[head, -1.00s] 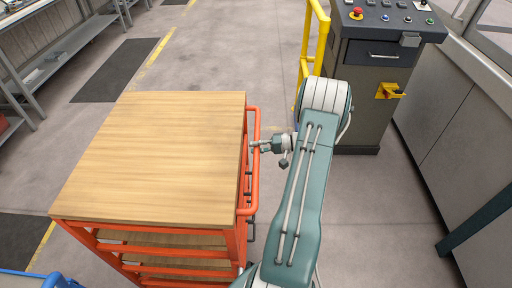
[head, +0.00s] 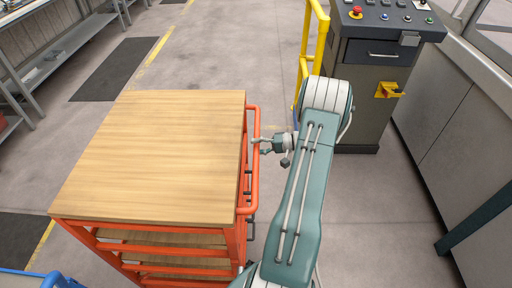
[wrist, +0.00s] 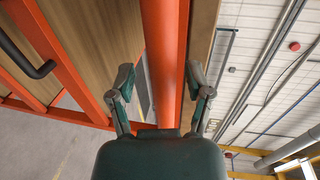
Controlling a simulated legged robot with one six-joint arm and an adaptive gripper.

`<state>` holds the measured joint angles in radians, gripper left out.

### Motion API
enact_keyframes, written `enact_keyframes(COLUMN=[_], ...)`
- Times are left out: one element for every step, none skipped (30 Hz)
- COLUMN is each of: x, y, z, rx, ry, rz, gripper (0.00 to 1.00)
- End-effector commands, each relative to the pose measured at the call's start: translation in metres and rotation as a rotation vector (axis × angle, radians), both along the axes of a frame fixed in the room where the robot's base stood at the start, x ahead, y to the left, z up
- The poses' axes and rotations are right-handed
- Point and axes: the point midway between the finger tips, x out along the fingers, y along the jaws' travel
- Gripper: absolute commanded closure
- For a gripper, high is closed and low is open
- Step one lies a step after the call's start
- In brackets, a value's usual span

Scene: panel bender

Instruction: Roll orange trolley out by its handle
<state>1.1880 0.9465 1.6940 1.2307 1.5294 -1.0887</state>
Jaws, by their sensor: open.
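The orange trolley (head: 187,226) has a wooden top (head: 160,150) and open shelves below, at the left of the head view. Its upright-looking orange handle (head: 254,175) runs along the trolley's right side. My gripper (head: 260,146) is at the handle's upper part, reaching in from the right. In the wrist view my gripper (wrist: 160,82) is open, with one finger on each side of the handle bar (wrist: 165,60). Gaps show between the fingers and the bar, so the bar is between the jaws but not gripped.
A yellow rail (head: 313,50) and a grey control console (head: 370,100) stand beyond my arm at upper right. Grey cabinets (head: 450,130) line the right side. A workbench (head: 70,45) is at upper left. The floor behind the trolley is clear.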

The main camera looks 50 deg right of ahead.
Motion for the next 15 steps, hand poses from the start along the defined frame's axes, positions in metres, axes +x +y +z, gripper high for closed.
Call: enact_keyframes(x=[-0.005, -0.009, -0.014, -0.019, -0.024, -0.031, -0.036, -0.041, -0.048, -0.052, -0.057, -0.063, -0.067, -0.071, -0.075], y=[-0.005, -0.008, -0.012, -0.016, -0.020, -0.026, -0.030, -0.033, -0.039, -0.042, -0.046, -0.051, -0.054, -0.056, -0.060], z=[0.001, 0.002, 0.003, 0.005, 0.005, 0.007, 0.008, 0.009, 0.011, 0.012, 0.013, 0.014, 0.015, 0.016, 0.017], rx=[-0.002, -0.002, -0.001, -0.002, -0.002, -0.001, -0.001, -0.001, -0.002, -0.001, -0.001, -0.001, 0.000, 0.001, 0.001], ry=[0.000, -0.001, -0.002, -0.001, 0.000, -0.001, -0.001, -0.001, 0.000, 0.000, 0.000, 0.001, 0.002, 0.002, 0.002], rz=[-0.004, -0.005, -0.005, -0.005, -0.005, -0.006, -0.005, -0.005, -0.006, -0.005, -0.004, -0.005, -0.004, -0.002, -0.002], gripper=[0.35, 0.35, 0.35, 0.35, 0.35, 0.35, 0.35, 0.35, 0.35, 0.35, 0.35, 0.35, 0.35, 0.35, 0.35])
